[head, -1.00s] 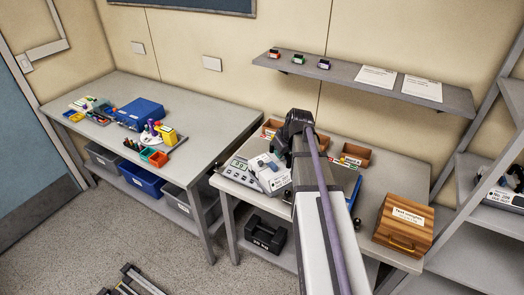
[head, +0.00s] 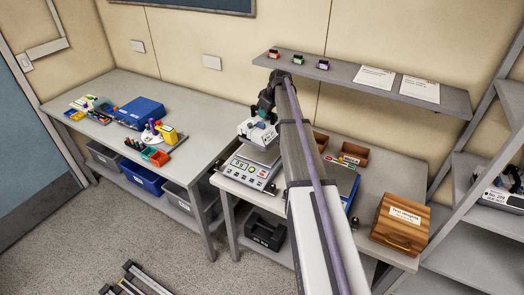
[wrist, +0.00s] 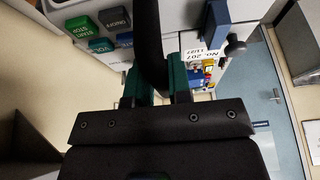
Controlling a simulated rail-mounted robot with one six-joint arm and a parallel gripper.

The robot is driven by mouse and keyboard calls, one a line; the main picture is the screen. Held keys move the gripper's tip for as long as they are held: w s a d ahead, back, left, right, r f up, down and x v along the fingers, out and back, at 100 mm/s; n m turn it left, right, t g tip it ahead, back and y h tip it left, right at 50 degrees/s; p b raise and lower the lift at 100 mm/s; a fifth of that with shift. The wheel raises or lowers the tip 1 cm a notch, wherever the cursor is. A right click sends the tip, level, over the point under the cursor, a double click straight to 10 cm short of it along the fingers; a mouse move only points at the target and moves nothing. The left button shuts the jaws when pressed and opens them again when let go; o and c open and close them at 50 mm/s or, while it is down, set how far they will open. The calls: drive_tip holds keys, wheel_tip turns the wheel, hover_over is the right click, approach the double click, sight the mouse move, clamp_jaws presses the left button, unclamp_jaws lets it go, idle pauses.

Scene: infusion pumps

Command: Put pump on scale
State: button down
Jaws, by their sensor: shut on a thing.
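My gripper (head: 266,108) is shut on the dark carrying handle of the white pump (head: 257,132). In the wrist view, its teal-tipped fingers (wrist: 161,82) close around the handle, and the pump's case (wrist: 195,42) shows a "No. 207" label and coloured buttons. In the head view, the pump appears raised over the back of the scale (head: 247,174). The grey pan is partly visible below it, and the display faces front. I cannot tell the exact gap between pump and pan.
Orange-brown bins (head: 352,154) and a blue item (head: 347,181), partly behind my arm, are on the bench. A wooden box (head: 401,225) stands at its right end. A wall shelf (head: 440,97) hangs above. Another pump (head: 497,190) sits on the right rack. A side table (head: 210,115) stands left.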

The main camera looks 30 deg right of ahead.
drive_tip(key=shift+w+d, duration=0.1)
drive_tip(key=shift+w, duration=0.35)
drive_tip(key=shift+n, duration=0.6)
wheel_tip(320, 180, down, 10)
drive_tip(key=b, duration=1)
drive_tip(key=shift+f, duration=0.25)
drive_tip(key=shift+s+r, duration=0.1)
drive_tip(key=shift+r, duration=0.15)
drive_tip(key=shift+f, duration=0.1)
drive_tip(key=c, duration=1.5)
unclamp_jaws()
drive_tip(key=shift+f, duration=0.1)
drive_tip(key=o, duration=0.4)
drive_tip(key=shift+o, duration=0.2)
